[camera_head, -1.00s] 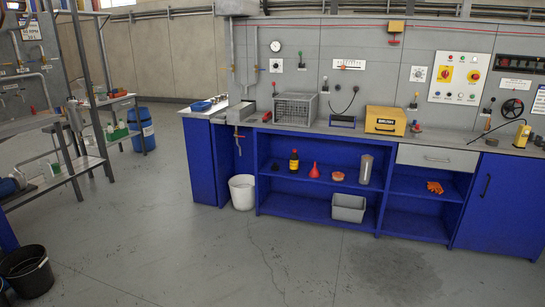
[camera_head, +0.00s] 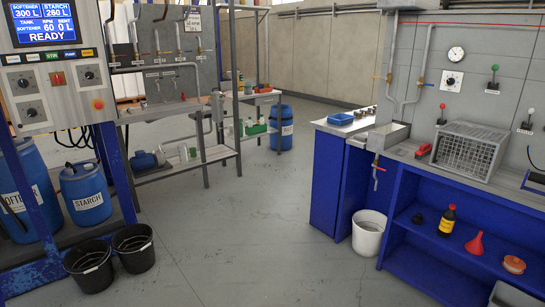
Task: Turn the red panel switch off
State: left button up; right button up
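A grey control panel (camera_head: 62,105) stands at the left edge with a lit blue screen (camera_head: 42,24) reading READY. A small red switch (camera_head: 57,79) sits in the middle of the panel, among black rotary knobs (camera_head: 92,75). Its position is too small to read. A round orange-red button (camera_head: 98,104) is at the panel's lower right. I cannot tell which red control is the one named. Neither of my grippers is in view.
Blue barrels (camera_head: 85,193) and two black buckets (camera_head: 133,247) stand below the panel. A blue workbench (camera_head: 330,185) fills the right, with a white bucket (camera_head: 368,232) at its end. The grey floor (camera_head: 245,245) between is clear.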

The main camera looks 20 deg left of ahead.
aim_at(57, 79)
jog(key=i+j+u, duration=0.2)
jog(key=u, duration=0.2)
jog(key=i+u, duration=0.4)
jog(key=i+j+u, duration=0.1)
jog(key=u, duration=0.3)
jog(key=i+l+u, duration=0.1)
jog(key=i+u, duration=0.3)
jog(key=i+j+u, duration=0.25)
jog(key=i, duration=0.2)
